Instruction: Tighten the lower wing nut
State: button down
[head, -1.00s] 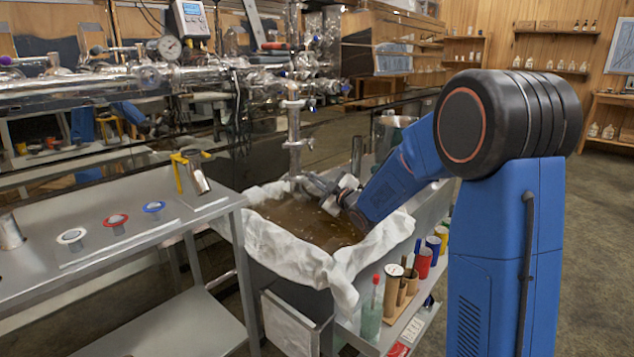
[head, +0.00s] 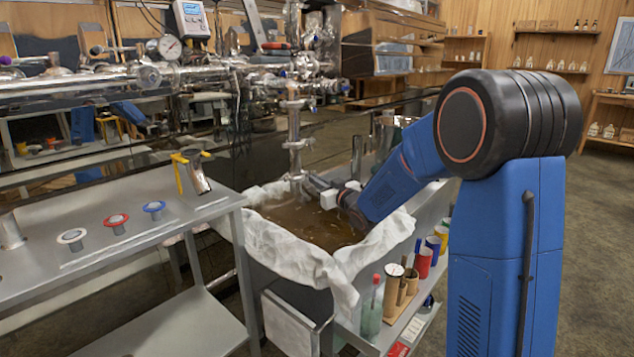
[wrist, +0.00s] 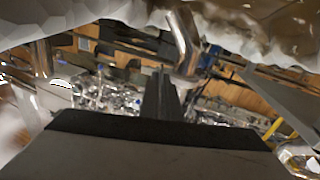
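A vertical steel pipe (head: 294,122) hangs over the pan, with an upper clamp (head: 292,104) and a lower clamp (head: 297,144) on it. The lower wing nut is too small to make out surely; it seems to be on the lower clamp's right side. My gripper (head: 308,181) is beside the pipe's lower end, below the lower clamp, just above the brown liquid. In the wrist view, its dark fingers (wrist: 160,95) look close together, with a shiny bent pipe (wrist: 183,45) just beyond them. I cannot see anything between the fingertips.
The cloth-lined pan (head: 335,268) of brown liquid lies under my arm. A bottle (head: 372,308) and several tubes stand on the low shelf at right.

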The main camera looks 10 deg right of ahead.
jog(key=shift+f, duration=0.1)
dwell(0.4)
jog(key=c, duration=2)
grip_release()
jog(key=shift+v, duration=3.75)
